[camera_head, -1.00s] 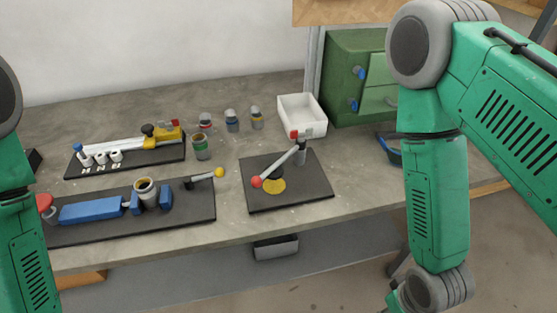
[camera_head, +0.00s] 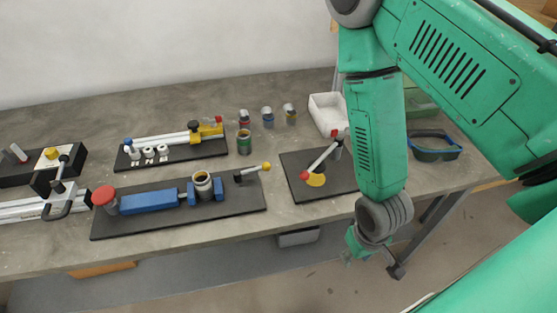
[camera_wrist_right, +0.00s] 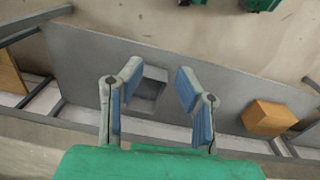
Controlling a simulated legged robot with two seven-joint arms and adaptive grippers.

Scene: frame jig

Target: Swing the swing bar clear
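The swing bar (camera_head: 320,159) is a grey bar with a red ball at its near left end. Its other end meets a red-topped post on a black plate (camera_head: 289,160), and the bar crosses above a yellow disc (camera_head: 316,180). My right gripper (camera_head: 360,250) hangs in front of the bench edge, below and right of the plate and apart from the bar. In the right wrist view its two blue-padded fingers (camera_wrist_right: 160,88) are spread with nothing between them. My right arm hides the plate's right part. My left gripper is out of view.
Several small jars and a white bin (camera_head: 326,112) stand behind. Goggles (camera_head: 434,154) lie to the right. A lower shelf (camera_head: 215,262) runs under the bench.

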